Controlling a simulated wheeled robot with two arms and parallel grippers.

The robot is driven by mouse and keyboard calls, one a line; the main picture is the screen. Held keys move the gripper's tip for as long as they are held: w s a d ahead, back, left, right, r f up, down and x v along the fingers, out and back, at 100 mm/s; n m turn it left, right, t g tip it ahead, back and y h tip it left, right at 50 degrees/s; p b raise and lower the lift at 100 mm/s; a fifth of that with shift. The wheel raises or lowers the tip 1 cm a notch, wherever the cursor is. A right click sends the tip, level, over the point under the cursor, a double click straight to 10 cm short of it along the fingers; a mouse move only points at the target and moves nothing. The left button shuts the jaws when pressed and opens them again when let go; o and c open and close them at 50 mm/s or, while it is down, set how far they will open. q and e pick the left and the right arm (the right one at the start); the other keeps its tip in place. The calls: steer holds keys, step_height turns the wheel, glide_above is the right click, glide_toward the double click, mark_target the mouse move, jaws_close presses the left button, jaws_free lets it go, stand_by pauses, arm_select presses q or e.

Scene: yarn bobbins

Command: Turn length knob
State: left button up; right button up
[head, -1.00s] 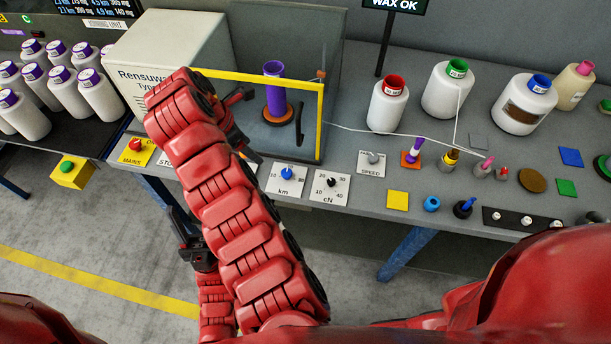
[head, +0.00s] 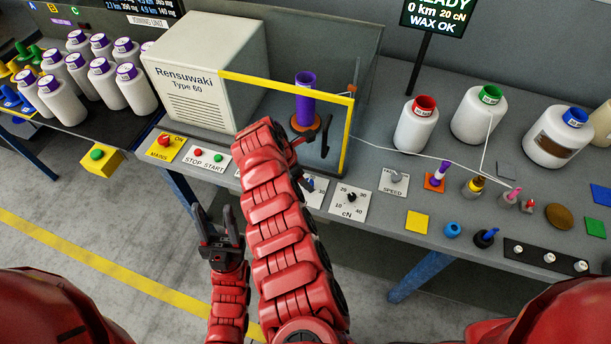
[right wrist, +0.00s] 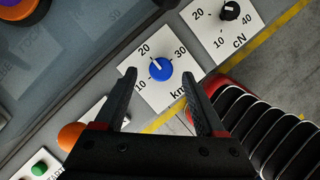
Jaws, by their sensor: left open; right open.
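The length knob is the blue knob (right wrist: 160,68) on the white plate marked km (right wrist: 146,92). In the right wrist view its pale pointer mark points up, slightly left, towards the 20. My right gripper (right wrist: 160,77) is open, with one finger on each side of the knob in that view; I cannot tell whether they touch it. In the head view my right arm covers much of the km plate, and only a bit of the blue knob (head: 309,184) shows beside it. My left gripper (head: 219,233) is open and empty, in front of the table over the floor.
The cN dial (head: 350,198) is just right of the km plate, and the stop and start buttons (head: 207,157) are to its left. The yellow-framed guard (head: 345,140) with a purple bobbin (head: 305,97) stands behind. A yellow box (head: 95,158) sits further left.

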steer(key=shift+x, duration=0.95)
steer(key=shift+c, duration=0.2)
jaws_close()
